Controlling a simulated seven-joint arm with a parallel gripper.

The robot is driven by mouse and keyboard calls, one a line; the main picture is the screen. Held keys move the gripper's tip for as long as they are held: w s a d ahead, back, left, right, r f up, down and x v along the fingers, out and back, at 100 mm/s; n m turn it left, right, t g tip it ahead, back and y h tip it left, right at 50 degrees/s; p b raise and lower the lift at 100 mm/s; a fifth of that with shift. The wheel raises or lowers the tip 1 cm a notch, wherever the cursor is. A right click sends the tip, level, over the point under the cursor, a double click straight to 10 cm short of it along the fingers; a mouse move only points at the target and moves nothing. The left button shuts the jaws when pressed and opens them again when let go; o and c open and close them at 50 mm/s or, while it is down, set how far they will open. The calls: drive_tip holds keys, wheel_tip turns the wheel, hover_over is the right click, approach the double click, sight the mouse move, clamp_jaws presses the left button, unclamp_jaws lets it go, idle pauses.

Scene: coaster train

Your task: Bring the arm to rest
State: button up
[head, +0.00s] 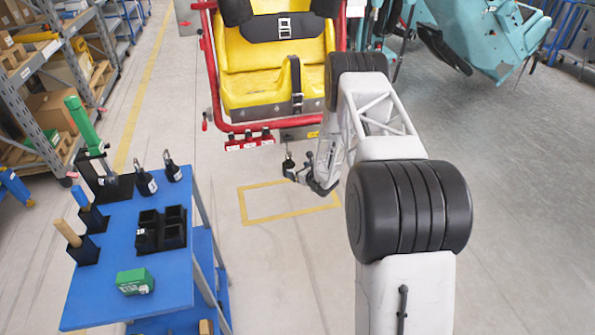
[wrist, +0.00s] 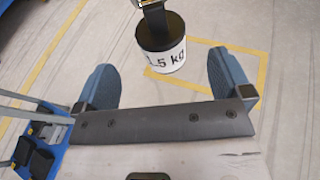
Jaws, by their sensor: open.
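My arm reaches forward from the lower right in the head view, with my gripper (head: 307,176) low in front of the yellow coaster seat (head: 275,60). In the wrist view my gripper (wrist: 163,84) is open, with its two blue-grey fingers wide apart. A weight (wrist: 164,58) with a black top and a white band reading "1.5 kg" lies beyond and between the fingers, apart from both as far as I can see. A dark strap or handle rises from its top out of the picture. In the head view a small dark thing (head: 289,164) shows beside the gripper; I cannot tell whether it is this weight.
A blue cart (head: 112,225) at left carries two black weights (head: 146,181), a black tray (head: 162,229), a green box (head: 135,281) and upright tools. Red items (head: 250,141) line the seat's front. A teal car (head: 480,40) stands right.

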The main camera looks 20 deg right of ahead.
idle(0.4)
drive_tip(key=s+a+r+n+g+y, duration=0.2)
drive_tip(key=s+a+r+n, duration=0.2)
drive_tip(key=r, duration=0.6)
drive_tip(key=s+a+r+n+g+y, duration=0.1)
drive_tip(key=s+a+r+n+g, duration=0.2)
drive_tip(key=r, duration=0.8)
drive_tip(key=s+a+r+n+g+y, duration=0.15)
drive_tip(key=s+a+r+n, duration=0.3)
drive_tip(key=r, duration=0.55)
drive_tip(key=s+a+r+n+g, duration=0.25)
drive_tip(key=s+r+n, duration=0.25)
drive_tip(key=s+r, duration=0.4)
drive_tip(key=s+a+r+n+g+h, duration=0.15)
drive_tip(key=s+r+n, duration=0.35)
drive_tip(key=s, duration=0.6)
drive_tip(key=s+r+n+g+h, duration=0.25)
drive_tip(key=s+r, duration=0.45)
drive_tip(key=s, duration=0.4)
drive_tip(key=s+d+r+n+t+h, duration=0.1)
drive_tip(key=s+d+n+h, duration=0.2)
drive_tip(key=s, duration=0.8)
drive_tip(key=s+d+r+n+t+h, duration=0.1)
drive_tip(key=s+d+r+n+h, duration=0.1)
drive_tip(key=s, duration=1)
drive_tip(key=shift+d+r+n+h, duration=0.2)
drive_tip(key=shift+d+n+h, duration=0.45)
drive_tip(key=shift+n+h, duration=0.3)
